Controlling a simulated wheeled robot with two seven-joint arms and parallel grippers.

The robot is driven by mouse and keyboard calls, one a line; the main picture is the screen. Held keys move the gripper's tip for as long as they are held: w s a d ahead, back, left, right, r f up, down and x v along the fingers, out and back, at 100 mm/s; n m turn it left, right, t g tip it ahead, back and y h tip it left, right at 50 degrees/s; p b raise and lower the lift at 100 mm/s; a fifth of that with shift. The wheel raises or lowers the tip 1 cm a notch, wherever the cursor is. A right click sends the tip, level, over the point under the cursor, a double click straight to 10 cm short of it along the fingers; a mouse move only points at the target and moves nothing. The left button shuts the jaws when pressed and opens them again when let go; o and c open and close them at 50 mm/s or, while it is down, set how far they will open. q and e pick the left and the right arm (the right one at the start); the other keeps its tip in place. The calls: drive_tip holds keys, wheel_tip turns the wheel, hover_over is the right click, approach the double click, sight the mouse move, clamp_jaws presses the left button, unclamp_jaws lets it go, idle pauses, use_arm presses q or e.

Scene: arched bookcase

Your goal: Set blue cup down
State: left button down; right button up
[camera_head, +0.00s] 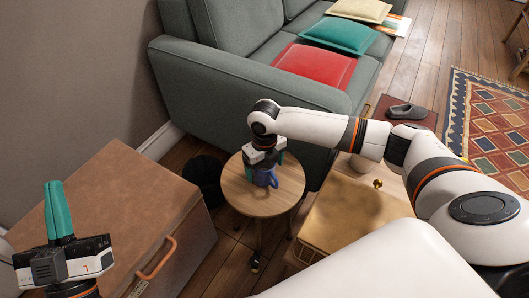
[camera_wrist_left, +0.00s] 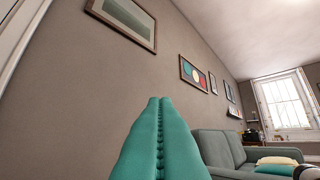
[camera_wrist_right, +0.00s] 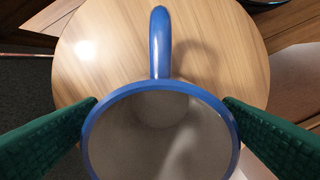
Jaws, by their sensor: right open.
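The blue cup (camera_head: 268,178) stands upright on the small round wooden table (camera_head: 286,198). In the right wrist view the cup (camera_wrist_right: 160,135) shows its blue rim, pale inside and handle, which points up the picture over the tabletop (camera_wrist_right: 90,65). My right gripper (camera_head: 264,166) is over the table from above, with its teal fingers on either side of the cup. The right gripper (camera_wrist_right: 161,102) is open; whether a finger touches the cup I cannot tell. My left gripper (camera_head: 57,190) is away at the lower left, its fingers (camera_wrist_left: 160,105) together and empty.
A brown chest (camera_head: 110,200) with a handle stands left of the table. A grey sofa (camera_head: 240,90) with cushions is behind it. A light wooden cabinet (camera_head: 350,215) stands to the right, under my right arm. A dark round object (camera_head: 203,175) is on the floor between chest and table.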

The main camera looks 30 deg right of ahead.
use_arm(q)
wheel_tip(320, 180, down, 16)
drive_tip(key=s+a+g+y+p, duration=0.1)
drive_tip(key=a+g+y+p, duration=0.2)
drive_tip(key=g, duration=0.9)
drive_tip(key=shift+f+n+g+y+p, duration=0.15)
drive_tip(key=shift+n+g+y+p, duration=0.15)
drive_tip(key=shift+y+p, duration=0.4)
use_arm(e)
wheel_tip(320, 180, up, 12)
drive_tip(key=shift+f, duration=0.15)
